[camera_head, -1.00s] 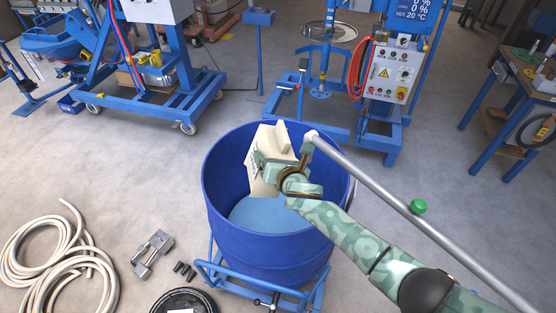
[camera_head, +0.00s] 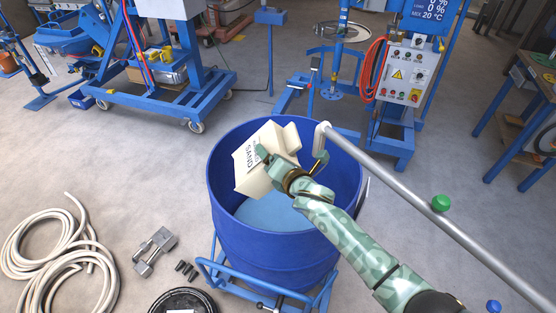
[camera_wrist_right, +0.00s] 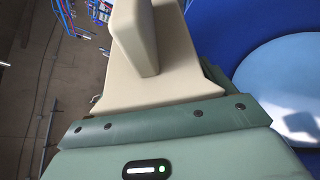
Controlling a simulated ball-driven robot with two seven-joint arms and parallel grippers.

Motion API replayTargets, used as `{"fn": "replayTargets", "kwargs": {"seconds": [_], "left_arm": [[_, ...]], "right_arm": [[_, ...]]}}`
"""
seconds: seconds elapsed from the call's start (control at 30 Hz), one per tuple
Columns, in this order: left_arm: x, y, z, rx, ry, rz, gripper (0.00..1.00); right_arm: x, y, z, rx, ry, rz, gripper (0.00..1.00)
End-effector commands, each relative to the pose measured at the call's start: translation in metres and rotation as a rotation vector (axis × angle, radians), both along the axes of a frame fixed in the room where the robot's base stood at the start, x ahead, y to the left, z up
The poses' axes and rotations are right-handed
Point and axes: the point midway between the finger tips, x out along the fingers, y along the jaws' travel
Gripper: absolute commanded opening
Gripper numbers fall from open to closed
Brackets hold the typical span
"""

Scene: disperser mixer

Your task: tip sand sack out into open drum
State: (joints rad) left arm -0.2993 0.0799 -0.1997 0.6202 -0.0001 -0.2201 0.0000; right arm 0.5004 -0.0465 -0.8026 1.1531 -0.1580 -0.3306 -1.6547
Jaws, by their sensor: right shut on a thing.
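The open blue drum (camera_head: 275,245) stands in the middle of the head view, with a pale blue surface inside it. My right gripper (camera_head: 272,170) is shut on the cream sand sack (camera_head: 250,165), which is tilted at the drum's mouth, its printed face turned left. The fingertips are partly hidden against the sack. In the right wrist view the sack (camera_wrist_right: 150,60) fills the area beyond the gripper, and the drum's blue wall (camera_wrist_right: 225,25) shows to the right. I see no sand flowing. My left gripper is not in view.
The drum rests in a blue wheeled frame (camera_head: 205,268). A grey rail (camera_head: 400,180) with a green knob (camera_head: 441,203) crosses right of the drum. A blue mixer stand (camera_head: 400,120) is behind.

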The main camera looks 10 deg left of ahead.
Motion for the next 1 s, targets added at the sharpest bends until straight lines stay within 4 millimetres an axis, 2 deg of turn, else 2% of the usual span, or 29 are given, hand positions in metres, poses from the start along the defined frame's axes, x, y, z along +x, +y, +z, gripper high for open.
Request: {"fn": "replayTargets", "kwargs": {"seconds": [1.0], "left_arm": [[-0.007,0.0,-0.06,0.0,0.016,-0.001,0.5]], "right_arm": [[0.0,0.005,-0.03,0.346,0.099,0.002,0.41]]}}
